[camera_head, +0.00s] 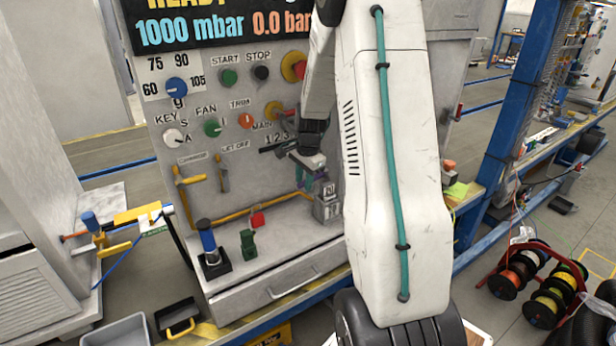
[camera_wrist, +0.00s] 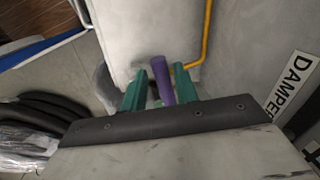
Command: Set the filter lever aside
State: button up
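A purple rod (camera_wrist: 161,80), seemingly the filter lever, stands between the two teal fingers of my gripper (camera_wrist: 160,85) in the wrist view. Narrow gaps seem to show beside it near the fingertips, and I cannot tell whether the fingers press on it. In the head view my gripper (camera_head: 313,178) is low in front of the grey control panel, just above and left of a small grey block-shaped fitting (camera_head: 327,206). Some purple shows at the fingers there. The lower end of the rod is hidden, and I cannot tell what it is joined to.
The panel carries knobs, a yellow pipe (camera_head: 230,217) and a red valve handle (camera_head: 257,219). On the ledge below stand a blue-topped handle in a black base (camera_head: 215,264) and a green piece (camera_head: 248,243). A grey bin (camera_head: 117,331) is at lower left. Ledge space right of the green piece is clear.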

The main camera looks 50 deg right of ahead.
jog(key=shift+o, duration=0.3)
jog(key=shift+d, duration=0.15)
notch_tip(320, 180, up, 8)
jog(key=s, duration=0.1)
jog(key=shift+f, duration=0.1)
